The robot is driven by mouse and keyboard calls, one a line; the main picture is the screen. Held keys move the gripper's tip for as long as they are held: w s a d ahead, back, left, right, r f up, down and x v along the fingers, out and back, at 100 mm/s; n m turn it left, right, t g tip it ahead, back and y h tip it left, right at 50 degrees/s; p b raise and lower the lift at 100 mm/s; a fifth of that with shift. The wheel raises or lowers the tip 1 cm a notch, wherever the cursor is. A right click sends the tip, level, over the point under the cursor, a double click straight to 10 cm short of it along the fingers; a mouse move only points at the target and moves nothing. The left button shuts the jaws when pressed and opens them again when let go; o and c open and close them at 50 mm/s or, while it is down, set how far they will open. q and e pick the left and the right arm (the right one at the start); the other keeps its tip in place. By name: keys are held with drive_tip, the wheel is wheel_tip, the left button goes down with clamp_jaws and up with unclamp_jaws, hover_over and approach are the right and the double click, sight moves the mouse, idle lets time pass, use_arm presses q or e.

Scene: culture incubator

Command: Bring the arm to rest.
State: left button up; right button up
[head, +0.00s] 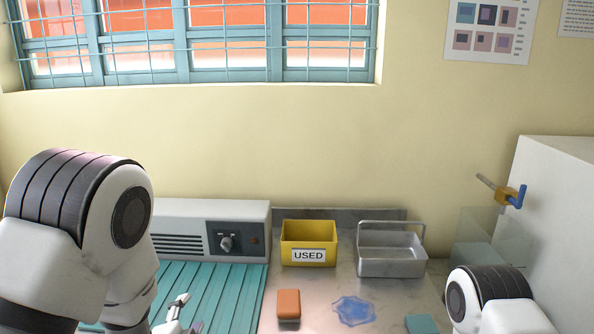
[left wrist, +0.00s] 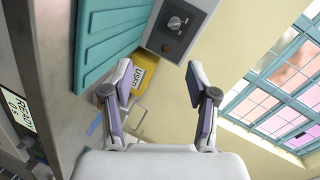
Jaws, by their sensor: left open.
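My left arm comes in at the left of the head view, its links large in the foreground. My left gripper (head: 180,314) shows low in that view, partly cut off by the bottom edge, over the ribbed teal surface. In the left wrist view my left gripper (left wrist: 159,76) has its two fingers well apart, with nothing between them. My right arm shows only as a rounded link at the lower right; its gripper is out of the frame.
A yellow bin marked USED (head: 308,244) and a metal basket (head: 391,253) stand at the back of the bench. A grey unit with a knob (head: 238,244) is behind the teal ribbed surface (head: 228,290). An orange block (head: 288,305), blue patch (head: 354,311) and teal item (head: 421,324) lie in front.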

use_arm(q)
drive_tip(key=s+a+f+n+g+b, duration=0.1)
drive_tip(key=s+f+n+g, duration=0.3)
drive_tip(key=s+f, duration=0.6)
drive_tip(key=s+a+f+n+g+b, duration=0.15)
drive_tip(key=s+f+n+g, duration=0.35)
drive_tip(key=f, duration=0.8)
drive_tip(key=s+f+n+g, duration=0.2)
drive_tip(key=s+f+g, duration=0.1)
drive_tip(key=s, duration=0.5)
drive_tip(key=s+f+n+g, duration=0.3)
drive_tip(key=s+f, duration=0.2)
drive_tip(key=s, duration=0.4)
drive_tip(key=shift+s+a+f, duration=0.3)
drive_tip(key=shift+a, duration=0.15)
